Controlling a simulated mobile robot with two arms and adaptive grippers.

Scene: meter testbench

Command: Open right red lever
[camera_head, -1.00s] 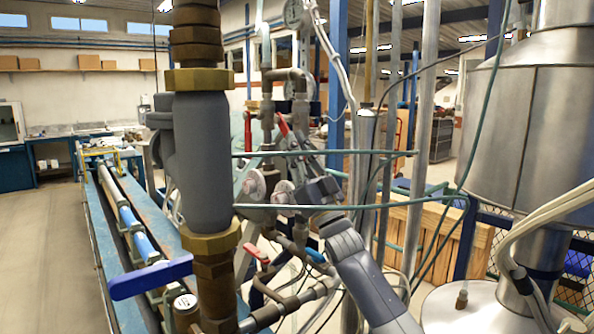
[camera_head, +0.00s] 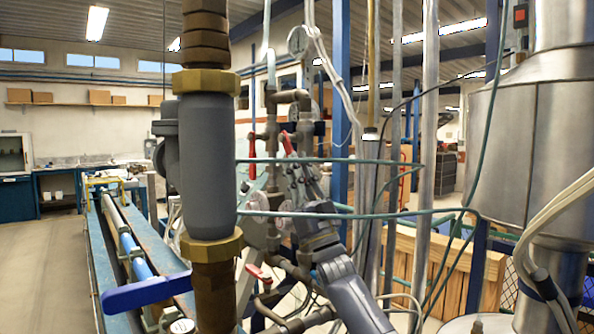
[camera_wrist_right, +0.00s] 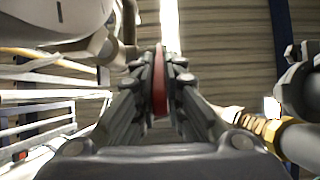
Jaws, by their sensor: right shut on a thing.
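The right red lever (camera_head: 287,142) stands nearly upright on the pipework in the middle of the head view. My right gripper (camera_head: 296,166) comes up from the lower right and has its fingers at this lever. In the right wrist view, the red lever (camera_wrist_right: 159,80) lies edge-on between the two dark fingers of the gripper (camera_wrist_right: 162,68), which are shut on it. The fingers hide the lever's sides there. A second red lever (camera_head: 248,133) hangs upright to the left, apart from the gripper. My left gripper is not in view.
A thick grey vertical pipe (camera_head: 207,165) with a blue lever (camera_head: 146,292) stands close at left. Green thin tubes (camera_head: 340,161) cross in front of the arm's area. A large metal tank (camera_head: 540,150) fills the right side.

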